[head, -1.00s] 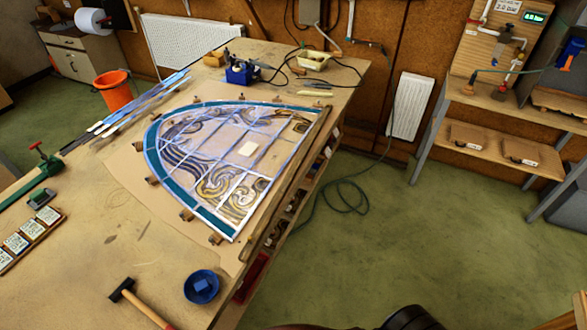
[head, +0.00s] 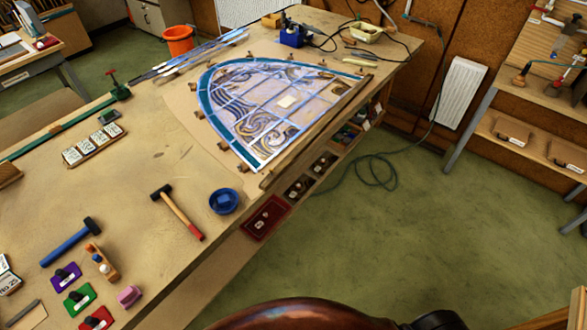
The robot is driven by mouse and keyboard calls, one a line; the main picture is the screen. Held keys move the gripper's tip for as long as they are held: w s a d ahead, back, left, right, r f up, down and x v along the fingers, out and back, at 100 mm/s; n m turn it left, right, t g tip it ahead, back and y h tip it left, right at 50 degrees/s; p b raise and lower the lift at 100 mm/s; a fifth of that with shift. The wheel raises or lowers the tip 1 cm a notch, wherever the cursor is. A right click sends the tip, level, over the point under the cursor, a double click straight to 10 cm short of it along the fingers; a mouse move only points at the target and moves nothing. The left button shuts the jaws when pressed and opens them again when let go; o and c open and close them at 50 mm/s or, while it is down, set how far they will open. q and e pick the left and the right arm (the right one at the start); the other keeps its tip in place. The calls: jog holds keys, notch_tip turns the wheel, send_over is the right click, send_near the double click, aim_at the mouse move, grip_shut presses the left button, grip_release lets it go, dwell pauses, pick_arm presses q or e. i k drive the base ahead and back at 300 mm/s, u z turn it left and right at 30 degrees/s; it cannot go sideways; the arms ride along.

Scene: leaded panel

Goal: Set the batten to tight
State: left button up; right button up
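The batten (head: 320,133) is a long brown wooden strip lying along the right edge of the bench, beside the straight side of the leaded panel. It looks close to the panel, but I cannot tell whether it touches along its whole length. The leaded panel (head: 236,118) is an arched piece with a teal border and swirled glass, lying flat on the bench. Small wooden blocks stand around its curved edge. A small pale piece (head: 287,102) lies on it. Neither of my grippers is in view.
The bench (head: 150,150) holds a wood-handled hammer (head: 178,212), a blue bowl (head: 223,201), a blue-handled hammer (head: 71,242) and coloured cards at the near left. Shelves with trays, one a red tray (head: 265,217), sit below the batten. A green hose (head: 375,170) lies on the otherwise clear floor.

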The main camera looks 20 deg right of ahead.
aim_at(266, 183)
jog(key=z, duration=0.45)
jog(key=i, duration=0.5)
jog(key=z, duration=0.35)
